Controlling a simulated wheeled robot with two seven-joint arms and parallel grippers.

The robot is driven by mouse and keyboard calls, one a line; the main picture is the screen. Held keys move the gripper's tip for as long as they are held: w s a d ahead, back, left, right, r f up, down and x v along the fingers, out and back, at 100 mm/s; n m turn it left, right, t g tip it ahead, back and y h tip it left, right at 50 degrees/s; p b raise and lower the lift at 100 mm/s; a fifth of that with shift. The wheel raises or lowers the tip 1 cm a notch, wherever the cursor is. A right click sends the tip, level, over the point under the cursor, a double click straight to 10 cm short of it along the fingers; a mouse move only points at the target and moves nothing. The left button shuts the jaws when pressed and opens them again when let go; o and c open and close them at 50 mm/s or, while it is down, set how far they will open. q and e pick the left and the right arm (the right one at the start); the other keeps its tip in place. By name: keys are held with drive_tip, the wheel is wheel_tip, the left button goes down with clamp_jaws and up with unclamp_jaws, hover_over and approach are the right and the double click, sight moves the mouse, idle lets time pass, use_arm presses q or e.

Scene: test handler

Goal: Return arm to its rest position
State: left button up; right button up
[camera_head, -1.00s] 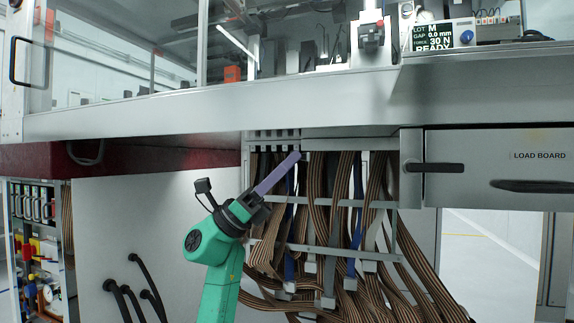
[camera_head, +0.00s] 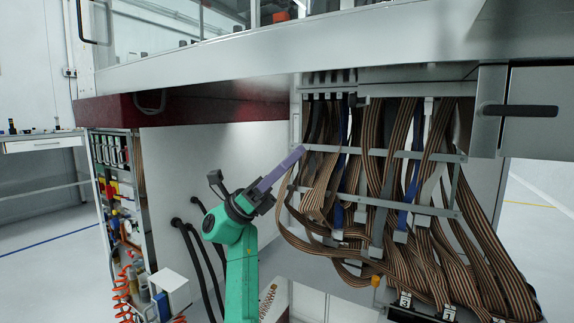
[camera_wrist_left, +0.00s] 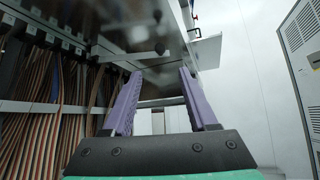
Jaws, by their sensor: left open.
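My left arm is teal green and rises from the bottom of the head view. Its left gripper (camera_head: 288,163) has purple fingers and points up and to the right, in front of the left part of the hanging cables. In the left wrist view the two purple fingers (camera_wrist_left: 157,100) stand apart with nothing between them. The brown striped ribbon cables (camera_head: 405,150) hang under the machine, to the right of the gripper. They also show at the left of the wrist view (camera_wrist_left: 45,110). My right gripper is not in view.
The machine's grey table edge (camera_head: 330,38) runs above the arm. A dark red beam (camera_head: 200,100) lies under it at left. A cable rail (camera_head: 385,153) crosses the bundle. A tool rack (camera_head: 118,190) stands at left. A grey handled drawer (camera_head: 535,105) is at right. Floor is clear at far left.

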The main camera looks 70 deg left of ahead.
use_arm(q)
drive_tip(key=shift+s+a+f, duration=0.25)
drive_tip(key=shift+s+f, duration=0.15)
drive_tip(key=shift+f, duration=0.05)
idle(0.3)
